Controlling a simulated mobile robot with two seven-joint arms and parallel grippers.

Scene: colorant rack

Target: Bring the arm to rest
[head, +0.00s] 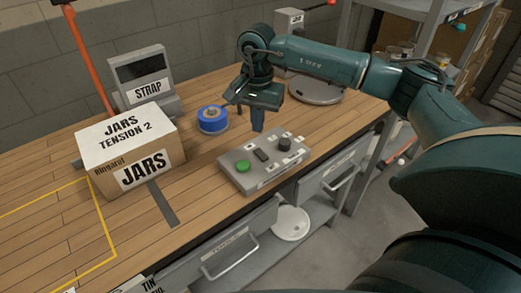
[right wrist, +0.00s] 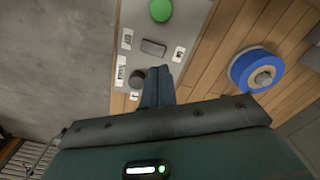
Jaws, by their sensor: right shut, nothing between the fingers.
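My right arm (head: 320,62) reaches in from the right in the head view. Its gripper (head: 258,128) points down above the bench, behind the grey control box (head: 250,176) and to the right of the blue tape roll (head: 212,120). The gripper is shut and empty. In the right wrist view the closed fingers (right wrist: 158,80) appear beside the control box's black knob (right wrist: 137,77), with the green button (right wrist: 159,10) farther up. I cannot tell the exact height of the fingertips above the bench. My left gripper is not in view.
A JARS carton (head: 128,150) stands on the wooden bench (head: 60,215) at left, before the STRAP machine (head: 147,92). A round grey plate (head: 316,92) lies behind the arm. Drawers (head: 235,250) are below the front edge. A shelf rack stands at the back right.

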